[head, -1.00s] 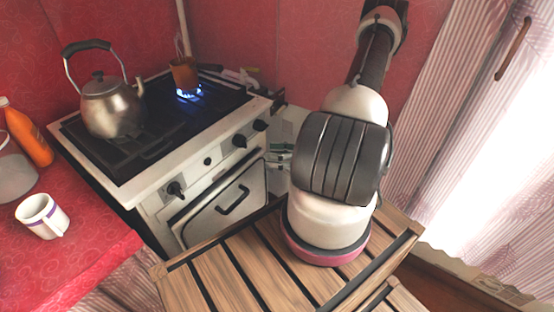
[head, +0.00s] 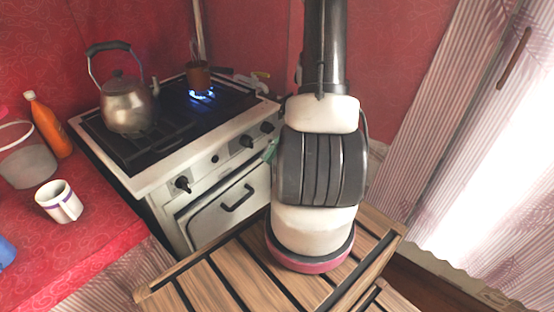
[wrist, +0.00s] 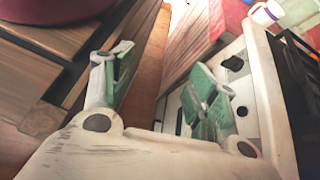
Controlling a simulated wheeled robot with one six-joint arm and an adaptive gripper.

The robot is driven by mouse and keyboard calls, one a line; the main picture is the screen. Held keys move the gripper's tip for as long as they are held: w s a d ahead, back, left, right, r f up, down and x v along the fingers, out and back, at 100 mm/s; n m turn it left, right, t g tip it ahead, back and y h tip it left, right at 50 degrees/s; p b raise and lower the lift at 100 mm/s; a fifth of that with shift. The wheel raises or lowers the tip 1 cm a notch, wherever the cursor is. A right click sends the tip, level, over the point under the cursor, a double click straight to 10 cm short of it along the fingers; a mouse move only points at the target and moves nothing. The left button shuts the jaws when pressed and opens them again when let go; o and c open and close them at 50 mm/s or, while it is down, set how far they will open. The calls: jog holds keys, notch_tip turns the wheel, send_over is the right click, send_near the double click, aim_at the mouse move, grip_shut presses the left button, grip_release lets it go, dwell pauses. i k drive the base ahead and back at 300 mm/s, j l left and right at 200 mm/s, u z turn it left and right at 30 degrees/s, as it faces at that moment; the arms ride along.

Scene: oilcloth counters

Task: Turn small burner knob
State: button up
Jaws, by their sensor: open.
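The white stove (head: 160,179) stands left of my arm in the head view. I cannot tell which serves the small burner. In the wrist view my gripper (wrist: 160,70) is open, its green-padded fingers spread with nothing between them. The right finger covers part of the stove front, and dark knobs (wrist: 233,64) show beside it. In the head view my arm hides most of the gripper; a bit of green shows at the panel's right end.
A steel kettle (head: 128,106) stands on the stove top, and a small brown pot (head: 198,76) sits over a blue flame (head: 202,96). A mug (head: 60,203) and orange bottle (head: 48,125) stand on the red counter (head: 105,225). The oven door handle (head: 238,198) juts out.

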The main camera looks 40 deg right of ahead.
aim_at(267, 127)
jog(key=k+j+z, duration=0.15)
jog(key=z, duration=0.7)
